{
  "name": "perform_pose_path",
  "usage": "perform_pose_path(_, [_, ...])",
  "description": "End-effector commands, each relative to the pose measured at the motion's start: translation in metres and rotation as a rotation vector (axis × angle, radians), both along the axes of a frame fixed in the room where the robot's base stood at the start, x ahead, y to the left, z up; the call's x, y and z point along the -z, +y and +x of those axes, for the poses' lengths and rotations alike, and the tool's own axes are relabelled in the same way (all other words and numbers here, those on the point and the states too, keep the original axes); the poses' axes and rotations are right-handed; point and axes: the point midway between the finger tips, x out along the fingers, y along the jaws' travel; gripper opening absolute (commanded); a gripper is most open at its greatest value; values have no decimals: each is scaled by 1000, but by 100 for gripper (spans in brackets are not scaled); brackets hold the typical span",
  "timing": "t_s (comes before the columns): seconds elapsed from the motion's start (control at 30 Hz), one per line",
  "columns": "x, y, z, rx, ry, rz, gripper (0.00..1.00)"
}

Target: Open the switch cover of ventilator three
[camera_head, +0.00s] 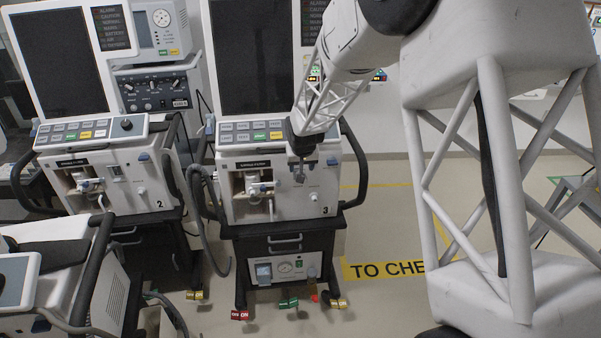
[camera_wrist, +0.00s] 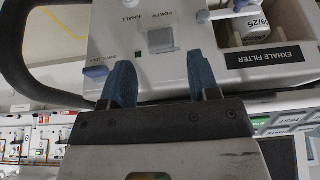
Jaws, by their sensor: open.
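Ventilator three (camera_head: 265,206), marked with a 3, stands in the middle of the head view. My gripper (camera_head: 300,172) is in front of the right part of its front panel and hides the switch area there. In the wrist view my gripper (camera_wrist: 163,75) is open, its two blue fingers apart with nothing between the tips. The switch cover (camera_wrist: 160,39), a small greyish square by the POWER label, lies just beyond the fingertips, between their lines. It seems to lie flat against the panel. I cannot tell whether the fingers touch the panel.
Ventilator two (camera_head: 130,185) stands to the left, and another unit (camera_head: 65,270) is at the lower left. A black side handle (camera_head: 352,165) curves around ventilator three's right side. The wrist view shows the EXHALE FILTER label (camera_wrist: 264,55) and a blue-grey knob (camera_wrist: 97,72).

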Motion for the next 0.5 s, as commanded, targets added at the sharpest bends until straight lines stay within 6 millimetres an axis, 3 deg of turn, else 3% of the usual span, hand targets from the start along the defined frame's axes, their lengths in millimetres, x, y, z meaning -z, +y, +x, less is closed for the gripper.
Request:
perform_pose_path(0.2, [23,1,9,0,2,0,55])
perform_pose_path(0.5, [38,1,15,0,1,0,55])
